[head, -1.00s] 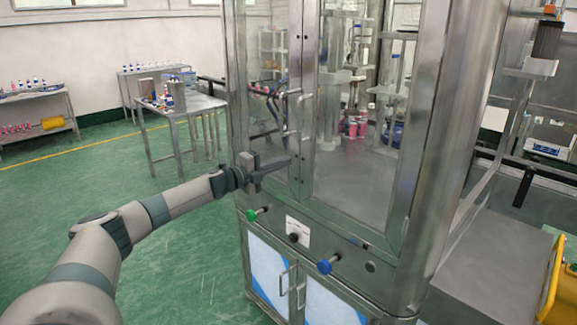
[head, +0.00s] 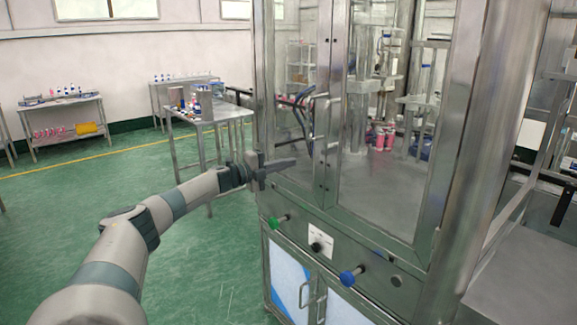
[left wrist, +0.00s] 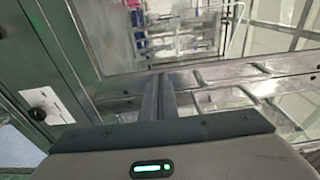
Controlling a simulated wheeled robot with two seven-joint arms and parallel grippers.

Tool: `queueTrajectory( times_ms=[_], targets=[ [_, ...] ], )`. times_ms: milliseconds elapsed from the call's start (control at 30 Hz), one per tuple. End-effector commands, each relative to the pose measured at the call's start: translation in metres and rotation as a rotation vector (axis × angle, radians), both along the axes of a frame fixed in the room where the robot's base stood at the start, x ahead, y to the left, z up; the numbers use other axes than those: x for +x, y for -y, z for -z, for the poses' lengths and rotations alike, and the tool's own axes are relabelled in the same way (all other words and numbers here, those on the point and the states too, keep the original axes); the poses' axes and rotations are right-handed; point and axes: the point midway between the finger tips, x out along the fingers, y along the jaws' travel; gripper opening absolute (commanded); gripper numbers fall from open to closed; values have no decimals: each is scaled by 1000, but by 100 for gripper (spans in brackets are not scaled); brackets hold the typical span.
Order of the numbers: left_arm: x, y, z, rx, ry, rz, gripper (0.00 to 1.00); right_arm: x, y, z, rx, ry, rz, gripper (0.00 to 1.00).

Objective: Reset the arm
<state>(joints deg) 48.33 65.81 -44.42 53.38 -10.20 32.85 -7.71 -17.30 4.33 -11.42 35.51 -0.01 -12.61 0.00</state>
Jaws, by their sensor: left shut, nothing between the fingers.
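My left arm (head: 125,240) reaches from the bottom left of the head view toward the steel cabinet. My left gripper (head: 290,163) is shut and empty. It is in front of the glass doors, below and left of the door handles (head: 312,125), and looks apart from them. In the left wrist view the two fingers (left wrist: 158,97) are together with nothing between them. Behind them are the cabinet's steel frame and glass. My right gripper is not in view.
The steel cabinet (head: 345,215) has a green knob (head: 277,222) and a blue knob (head: 348,278). Pink cans (head: 384,140) stand inside behind glass. A steel table (head: 215,116) with small items stands behind my arm. The green floor (head: 60,220) to the left is clear.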

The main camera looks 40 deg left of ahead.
Motion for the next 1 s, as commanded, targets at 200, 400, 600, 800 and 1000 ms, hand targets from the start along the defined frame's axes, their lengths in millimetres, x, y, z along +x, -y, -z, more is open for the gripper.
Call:
queueTrajectory(
  times_ms=[200,400,600,800,1000],
  targets=[
    [0,0,0,0,0,0,0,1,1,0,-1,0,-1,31],
    [0,1,2,-3,-2,-1,0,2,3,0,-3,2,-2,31],
    [7,10,35,-43,-30,-14,0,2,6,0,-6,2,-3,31],
    [15,34,123,-149,-114,-64,0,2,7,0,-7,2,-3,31],
    [4,66,243,-288,-234,-149,0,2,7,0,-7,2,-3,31]
  ],
)
